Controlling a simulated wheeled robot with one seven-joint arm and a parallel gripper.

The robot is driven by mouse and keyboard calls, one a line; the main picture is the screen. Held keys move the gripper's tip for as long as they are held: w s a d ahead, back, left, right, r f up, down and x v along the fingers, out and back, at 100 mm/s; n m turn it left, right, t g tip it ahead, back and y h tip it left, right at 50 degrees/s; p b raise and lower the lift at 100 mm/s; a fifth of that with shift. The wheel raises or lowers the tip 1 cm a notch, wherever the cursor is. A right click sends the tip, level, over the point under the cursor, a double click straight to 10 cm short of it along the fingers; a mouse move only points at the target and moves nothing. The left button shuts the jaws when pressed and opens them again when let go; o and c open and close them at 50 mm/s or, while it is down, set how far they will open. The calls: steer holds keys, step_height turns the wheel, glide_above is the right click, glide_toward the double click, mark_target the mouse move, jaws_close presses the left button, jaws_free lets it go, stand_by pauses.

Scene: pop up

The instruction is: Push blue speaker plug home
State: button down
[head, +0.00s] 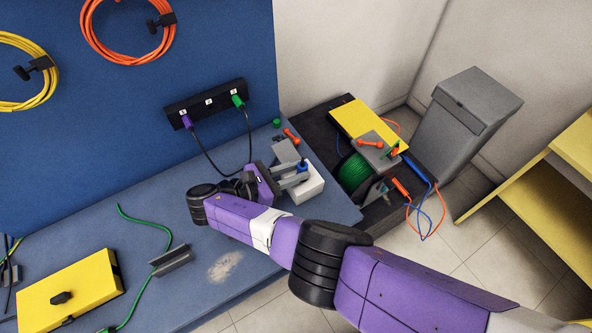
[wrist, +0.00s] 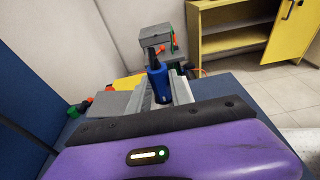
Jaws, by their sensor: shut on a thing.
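The blue plug (wrist: 157,80) has a dark end and sits between the fingers of my gripper (wrist: 161,92) in the wrist view. In the head view the blue plug (head: 303,166) is a small blue spot at the fingertips, and my gripper (head: 293,173) is shut on it. The plug is over or at a white box (head: 308,187) on the blue bench. I cannot tell whether it touches the box or how deep it sits. The plug's lower part is hidden.
A black socket strip (head: 207,103) on the blue wall holds a purple plug (head: 187,121) and a green plug (head: 238,101). Right of the bench stand a yellow-lidded crate area (head: 362,118), a green spool (head: 354,172) and a grey bin (head: 470,110). A green cable (head: 150,222) lies left.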

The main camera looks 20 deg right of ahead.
steer(key=shift+f, duration=0.1)
steer(key=c, duration=1.1)
jaws_free()
steer(key=shift+a, duration=0.1)
steer(key=b+v, duration=0.1)
steer(key=v, duration=0.6)
steer(key=shift+a, duration=0.3)
steer(key=shift+s, duration=0.1)
